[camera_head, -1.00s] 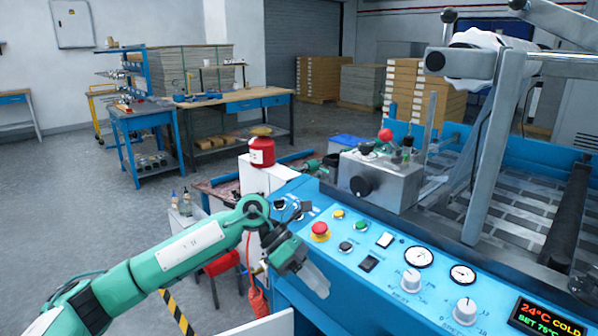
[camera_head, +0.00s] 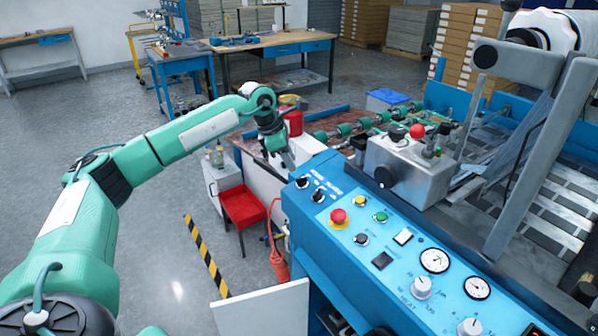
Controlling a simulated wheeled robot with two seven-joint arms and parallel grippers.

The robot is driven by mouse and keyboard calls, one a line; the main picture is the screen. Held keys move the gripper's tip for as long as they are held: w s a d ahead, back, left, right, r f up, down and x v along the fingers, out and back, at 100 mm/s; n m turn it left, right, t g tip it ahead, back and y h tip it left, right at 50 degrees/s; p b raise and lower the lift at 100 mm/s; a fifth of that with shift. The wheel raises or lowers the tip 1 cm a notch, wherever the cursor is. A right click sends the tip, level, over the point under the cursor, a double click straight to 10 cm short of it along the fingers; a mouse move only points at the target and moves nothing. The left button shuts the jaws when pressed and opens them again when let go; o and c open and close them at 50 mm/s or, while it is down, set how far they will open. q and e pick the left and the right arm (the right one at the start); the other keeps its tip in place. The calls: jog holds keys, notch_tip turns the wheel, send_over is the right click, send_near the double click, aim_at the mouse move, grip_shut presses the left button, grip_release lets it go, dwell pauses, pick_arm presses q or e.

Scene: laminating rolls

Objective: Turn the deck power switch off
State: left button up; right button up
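The blue control panel (camera_head: 345,235) runs diagonally across the lower right. At its far left end are two black rotary switches (camera_head: 302,182) and (camera_head: 319,195) with small labels that I cannot read. I cannot tell which one is the deck power switch. My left gripper (camera_head: 289,160) hangs pointing down just beyond the panel's far left end, apart from the switches. Its fingers are small and whether they are open is unclear. My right gripper is not in view.
A red emergency stop (camera_head: 338,217), yellow button (camera_head: 361,212) and green button (camera_head: 380,216) sit mid-panel. Two gauges (camera_head: 434,260) and knobs (camera_head: 421,286) lie to the right. A grey metal block with a red knob (camera_head: 417,131) stands behind.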

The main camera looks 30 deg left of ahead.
aim_at(300, 178)
pick_arm(q)
jog(key=x, duration=0.6)
jog(key=shift+w+d+f+p, duration=0.1)
jog(key=shift+f+p, duration=0.15)
jog(key=shift+p, duration=0.15)
grip_shut()
